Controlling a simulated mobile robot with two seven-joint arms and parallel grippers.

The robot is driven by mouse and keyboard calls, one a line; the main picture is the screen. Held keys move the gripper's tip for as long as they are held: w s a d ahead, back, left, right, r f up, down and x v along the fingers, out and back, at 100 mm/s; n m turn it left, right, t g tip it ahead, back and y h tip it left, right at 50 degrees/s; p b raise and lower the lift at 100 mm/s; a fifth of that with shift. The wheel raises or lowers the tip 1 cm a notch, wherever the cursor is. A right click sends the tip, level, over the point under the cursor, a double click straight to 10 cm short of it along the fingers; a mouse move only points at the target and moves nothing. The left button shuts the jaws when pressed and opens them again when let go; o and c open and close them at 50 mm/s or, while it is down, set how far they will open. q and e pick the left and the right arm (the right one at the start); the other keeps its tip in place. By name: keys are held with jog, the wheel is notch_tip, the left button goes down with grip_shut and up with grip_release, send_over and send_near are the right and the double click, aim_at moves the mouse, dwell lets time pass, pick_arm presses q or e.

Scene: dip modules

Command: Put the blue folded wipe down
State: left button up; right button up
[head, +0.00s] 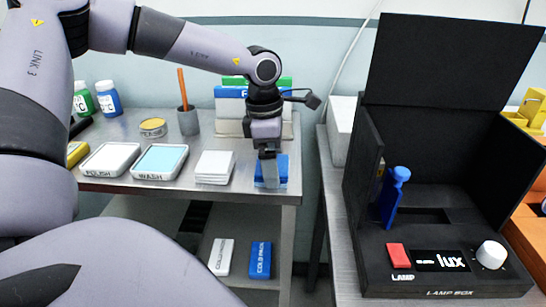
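Blue folded wipes (281,167) show near the right end of the steel table, beside a white folded stack. My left gripper (269,170) points straight down over the blue, with one grey finger in front of it. The other finger is hidden, so I cannot tell whether the gripper grips the top wipe or only stands around it. I also cannot tell whether the blue is one wipe or a small pile. My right gripper is not in view.
White folded wipes (215,167), a wash tray (160,161) and a polish tray (109,159) stand to the left. A pencil cup (188,121) is behind. A black lamp box (440,277) with a raised lid stands on the right bench, across a gap. Cold packs (260,260) lie on the lower shelf.

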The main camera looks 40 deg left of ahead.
pick_arm(q)
jog(key=r, duration=0.7)
jog(key=shift+s+a+b, duration=0.2)
jog(key=shift+s+b, duration=0.1)
jog(key=shift+b, duration=0.05)
